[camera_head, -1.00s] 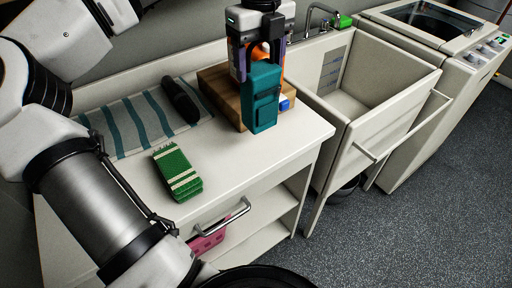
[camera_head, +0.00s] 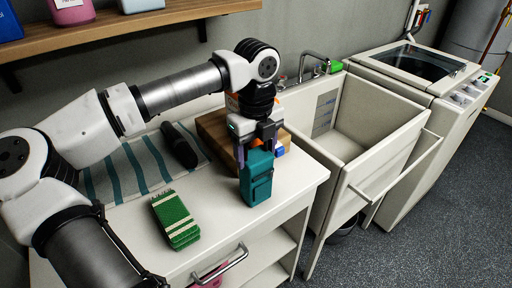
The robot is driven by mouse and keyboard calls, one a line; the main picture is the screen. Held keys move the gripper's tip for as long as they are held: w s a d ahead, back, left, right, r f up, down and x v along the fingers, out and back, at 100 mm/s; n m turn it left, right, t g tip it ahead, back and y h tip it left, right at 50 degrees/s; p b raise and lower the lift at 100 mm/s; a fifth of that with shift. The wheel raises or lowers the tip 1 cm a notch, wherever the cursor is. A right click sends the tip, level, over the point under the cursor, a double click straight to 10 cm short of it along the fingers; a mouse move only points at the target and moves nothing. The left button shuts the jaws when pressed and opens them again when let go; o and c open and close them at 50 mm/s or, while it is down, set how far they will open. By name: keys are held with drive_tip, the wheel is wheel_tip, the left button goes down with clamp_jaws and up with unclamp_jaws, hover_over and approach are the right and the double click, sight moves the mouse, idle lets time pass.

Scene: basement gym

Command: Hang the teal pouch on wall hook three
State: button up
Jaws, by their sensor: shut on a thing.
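The teal pouch (camera_head: 257,178) is upright near the right end of the white counter. My gripper (camera_head: 256,150) is above it, shut on its top, with the fingers pointing down. I cannot tell whether the pouch's bottom touches the counter or hangs just above it. No wall hook shows in this view.
A wooden block (camera_head: 216,130) stands behind the pouch. A dark cylinder (camera_head: 179,146) lies on a striped towel (camera_head: 128,166). A green banded stack (camera_head: 175,219) sits front left. A sink basin (camera_head: 365,125) and a washer (camera_head: 420,70) stand right. A wooden shelf (camera_head: 140,22) is on the wall.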

drive_tip(key=shift+f+b, duration=0.2)
drive_tip(key=shift+b, duration=0.15)
drive_tip(key=o, duration=1.4)
drive_tip(key=shift+r, duration=0.1)
drive_tip(key=shift+c, duration=0.2)
drive_tip(key=shift+r+p, duration=0.2)
drive_tip(key=shift+p, duration=0.55)
